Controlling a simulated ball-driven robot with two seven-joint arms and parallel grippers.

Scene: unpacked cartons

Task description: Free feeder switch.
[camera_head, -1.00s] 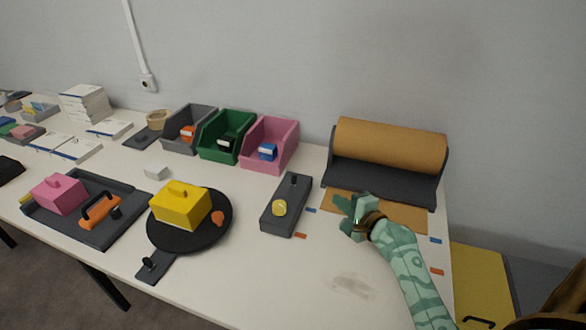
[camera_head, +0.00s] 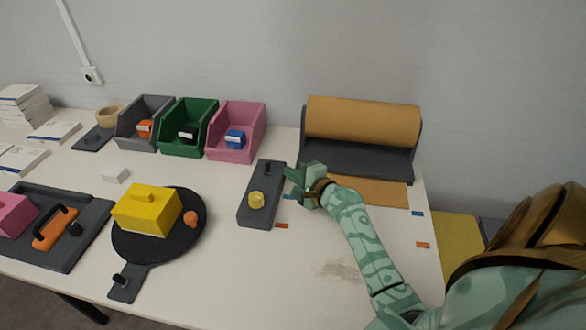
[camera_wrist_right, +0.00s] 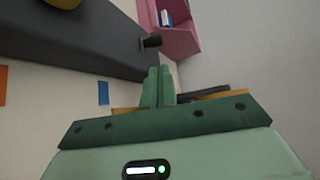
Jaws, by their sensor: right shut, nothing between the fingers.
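A dark grey feeder box (camera_head: 246,211) lies on the table. A small black switch post (camera_head: 267,168) stands at its far end and a yellow knob (camera_head: 257,200) sits nearer its front. My right gripper (camera_head: 290,173) is shut and empty, just right of the box's far end. In the right wrist view its closed fingers (camera_wrist_right: 159,87) point toward the black post (camera_wrist_right: 150,41), with a small gap showing. The grey box (camera_wrist_right: 85,35) fills the upper left there, and the yellow knob (camera_wrist_right: 62,3) is cut off at the top. My left gripper is not in view.
A brown paper roll (camera_head: 362,122) in a dark holder stands right behind the gripper. Pink (camera_head: 253,142), green (camera_head: 205,145) and grey bins (camera_head: 127,141) stand behind the box. A yellow block (camera_head: 145,212) sits on a round black plate at left.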

